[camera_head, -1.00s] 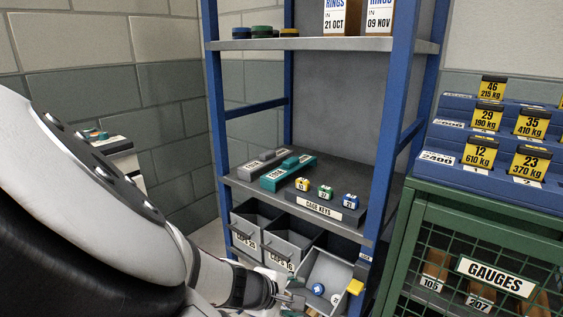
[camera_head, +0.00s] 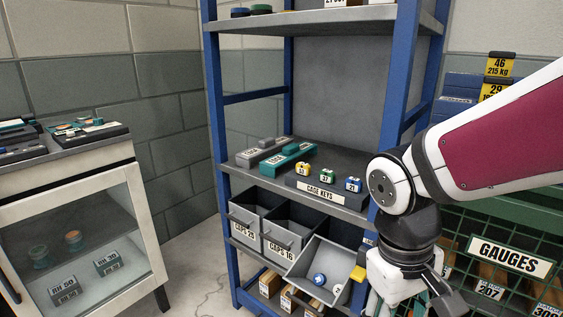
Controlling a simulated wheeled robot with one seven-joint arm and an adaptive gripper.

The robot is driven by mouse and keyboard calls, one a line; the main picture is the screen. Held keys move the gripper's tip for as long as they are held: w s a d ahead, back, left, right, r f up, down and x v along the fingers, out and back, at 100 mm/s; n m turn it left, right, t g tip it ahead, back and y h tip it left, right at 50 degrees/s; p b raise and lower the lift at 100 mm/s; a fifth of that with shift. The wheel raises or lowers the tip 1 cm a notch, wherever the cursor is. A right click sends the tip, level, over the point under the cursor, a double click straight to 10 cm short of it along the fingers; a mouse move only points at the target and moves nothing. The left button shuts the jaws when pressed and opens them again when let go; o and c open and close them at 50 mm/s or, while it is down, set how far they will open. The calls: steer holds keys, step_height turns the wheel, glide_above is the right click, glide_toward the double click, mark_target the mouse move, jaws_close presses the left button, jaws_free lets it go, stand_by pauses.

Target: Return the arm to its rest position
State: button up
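My arm (camera_head: 500,140) comes in from the right side of the head view and bends down at a dark joint. My gripper (camera_head: 405,300) hangs at its end near the bottom edge, in front of the lower right of the shelf and the gauge cage. The fingertips are partly cut off by the picture's edge, so its opening is unclear. No object shows in it.
A blue-framed shelf rack (camera_head: 215,110) holds the cage keys (camera_head: 327,176) and grey bins (camera_head: 262,228); one bin (camera_head: 325,265) is tilted out with a blue item inside. A glass-fronted cabinet (camera_head: 80,165) stands left. The green gauge cage (camera_head: 455,225) is behind my arm.

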steer(key=s+d+r+m+y+b, duration=0.1)
steer(key=s+r+m, duration=0.1)
steer(key=s, duration=0.6)
steer(key=s+d+r+m+y+b, duration=0.1)
steer(key=s+m+b, duration=0.1)
steer(key=s, duration=0.5)
step_height(320, 180, up, 36)
steer(key=t+p, duration=0.4)
steer(key=p, duration=3)
steer(key=shift+n+t, duration=0.3)
steer(key=shift+t, duration=0.1)
steer(key=shift+d, duration=0.1)
